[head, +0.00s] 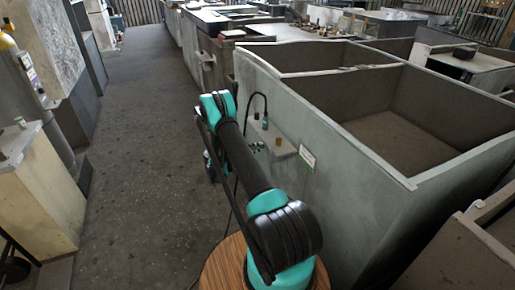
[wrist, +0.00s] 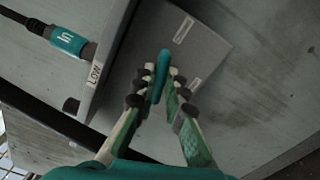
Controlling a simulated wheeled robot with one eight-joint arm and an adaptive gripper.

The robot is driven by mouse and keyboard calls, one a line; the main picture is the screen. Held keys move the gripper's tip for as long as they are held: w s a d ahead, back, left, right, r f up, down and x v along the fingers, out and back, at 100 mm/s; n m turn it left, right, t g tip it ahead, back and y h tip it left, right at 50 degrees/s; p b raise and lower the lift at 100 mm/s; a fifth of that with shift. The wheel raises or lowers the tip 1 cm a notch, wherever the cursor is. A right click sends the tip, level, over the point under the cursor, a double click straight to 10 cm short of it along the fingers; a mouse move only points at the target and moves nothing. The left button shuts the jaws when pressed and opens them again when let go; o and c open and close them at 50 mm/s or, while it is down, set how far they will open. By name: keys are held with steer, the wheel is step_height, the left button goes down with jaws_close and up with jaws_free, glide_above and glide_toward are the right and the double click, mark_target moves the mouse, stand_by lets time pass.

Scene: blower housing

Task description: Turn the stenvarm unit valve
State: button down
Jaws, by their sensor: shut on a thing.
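In the wrist view my gripper (wrist: 160,92) reaches toward a grey box-like plate (wrist: 205,60). Its two fingers are shut on a slim teal handle (wrist: 161,66), which stands up between the fingertips. I take this handle to be the valve's, but no readable name marks it as stenvarm. The handle's base and what it turns on are hidden by the fingers. In the head view my arm covers the gripper and the handle.
A teal fitting on a dark hose (wrist: 70,42) and a white label (wrist: 96,72) sit left of my gripper. Large open grey bins (head: 400,110) stand right. The aisle floor (head: 150,130) at left is clear.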

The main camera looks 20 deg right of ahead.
steer(key=shift+f+m, duration=0.1)
steer(key=shift+m, duration=1.5)
steer(key=c, duration=1.6)
jaws_free()
steer(key=shift+a, duration=0.1)
steer(key=a, duration=1.2)
steer(key=shift+s, duration=0.25)
